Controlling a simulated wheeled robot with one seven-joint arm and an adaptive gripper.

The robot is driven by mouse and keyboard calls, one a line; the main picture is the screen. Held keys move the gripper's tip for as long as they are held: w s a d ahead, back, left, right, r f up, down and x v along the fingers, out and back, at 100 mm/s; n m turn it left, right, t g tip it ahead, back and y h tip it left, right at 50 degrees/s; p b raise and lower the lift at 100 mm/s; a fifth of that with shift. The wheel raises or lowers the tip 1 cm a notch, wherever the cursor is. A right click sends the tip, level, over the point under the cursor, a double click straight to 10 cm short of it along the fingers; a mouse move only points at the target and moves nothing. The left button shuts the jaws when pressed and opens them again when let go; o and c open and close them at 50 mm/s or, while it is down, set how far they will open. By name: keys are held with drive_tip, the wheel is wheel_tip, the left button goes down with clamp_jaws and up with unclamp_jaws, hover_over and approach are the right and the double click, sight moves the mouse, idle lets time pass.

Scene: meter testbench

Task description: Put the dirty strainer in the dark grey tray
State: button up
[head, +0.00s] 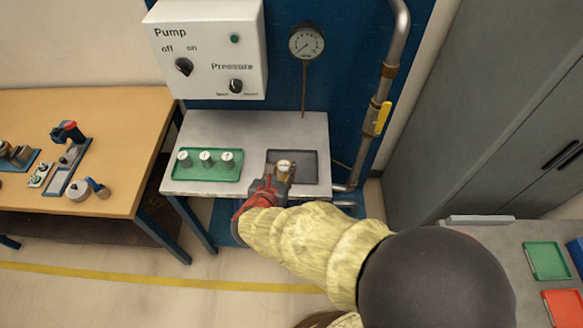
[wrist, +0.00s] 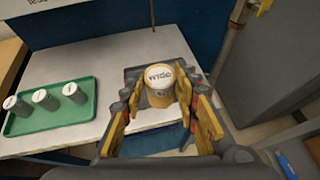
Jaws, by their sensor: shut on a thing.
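A strainer (head: 286,166) with a white top and a yellow-brown body shows at my gripper (head: 280,178). In the wrist view the strainer (wrist: 161,84) stands upright between the two fingers of my gripper (wrist: 163,100), its top marked "wide". My gripper is shut on it. The dark grey tray (head: 307,169) lies on the right of the grey bench; the strainer appears over its left part. I cannot tell whether the strainer touches the tray floor.
A green tray (head: 208,174) with three grey strainers stands at the bench's left. Above are the pump panel (head: 208,48), a gauge (head: 306,42) and a pipe with a yellow valve handle (head: 382,118). A wooden table (head: 110,120) with tools is at left.

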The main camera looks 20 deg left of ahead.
drive_tip(key=shift+s+a, duration=0.4)
drive_tip(key=shift+a, duration=0.05)
drive_tip(key=shift+w+f, duration=0.2)
drive_tip(key=shift+w+a+f+b, duration=0.1)
drive_tip(key=shift+w+f+b, duration=0.9)
drive_tip(key=shift+w+f, duration=2.3)
drive_tip(key=shift+w+a+f+b, duration=0.1)
drive_tip(key=shift+w+f+b, duration=0.85)
drive_tip(key=shift+w+f, duration=2.25)
drive_tip(key=shift+w, duration=0.15)
drive_tip(key=o, duration=1.2)
